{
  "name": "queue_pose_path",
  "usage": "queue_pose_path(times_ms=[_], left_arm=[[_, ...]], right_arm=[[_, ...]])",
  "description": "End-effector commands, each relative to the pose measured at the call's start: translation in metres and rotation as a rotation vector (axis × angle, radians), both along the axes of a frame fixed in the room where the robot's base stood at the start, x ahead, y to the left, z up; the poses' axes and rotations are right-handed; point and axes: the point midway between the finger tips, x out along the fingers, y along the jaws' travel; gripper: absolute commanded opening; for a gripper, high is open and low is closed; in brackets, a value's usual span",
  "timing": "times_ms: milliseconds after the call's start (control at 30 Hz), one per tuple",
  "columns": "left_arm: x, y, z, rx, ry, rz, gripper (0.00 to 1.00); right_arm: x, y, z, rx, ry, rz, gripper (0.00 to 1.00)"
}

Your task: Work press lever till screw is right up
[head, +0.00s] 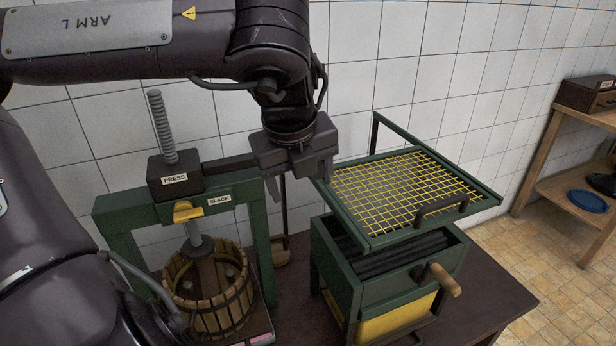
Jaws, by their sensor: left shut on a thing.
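The press (255,240) is a green frame at the left with a dark head block (175,180) labelled PRESS. Its grey threaded screw (161,125) stands upright well above the block. Its lower shaft (197,235) reaches down into the slatted wooden basket (207,295). The dark press lever (228,166) runs from the block rightward to my left gripper (298,182). That gripper is shut on the lever's outer end; the gripper body hides the grip itself. A yellow catch (187,211) sits on the crossbeam beside a SLACK label (219,199). My right gripper is not in view.
A green crusher box (335,270) with a yellow-mesh grid (405,190) and a wooden-handled crank (444,280) stands close to the right of the press on the dark table (500,300). Tiled wall is behind.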

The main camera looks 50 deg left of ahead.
Motion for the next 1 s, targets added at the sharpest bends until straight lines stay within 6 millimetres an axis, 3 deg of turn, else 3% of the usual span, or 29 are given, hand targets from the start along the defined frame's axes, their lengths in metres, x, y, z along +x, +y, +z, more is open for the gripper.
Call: queue_pose_path(times_ms=[1000], left_arm=[[-0.0022,0.0001,0.0088,0.003,0.002,0.002,0.47]], right_arm=[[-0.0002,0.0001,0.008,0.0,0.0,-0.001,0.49]])
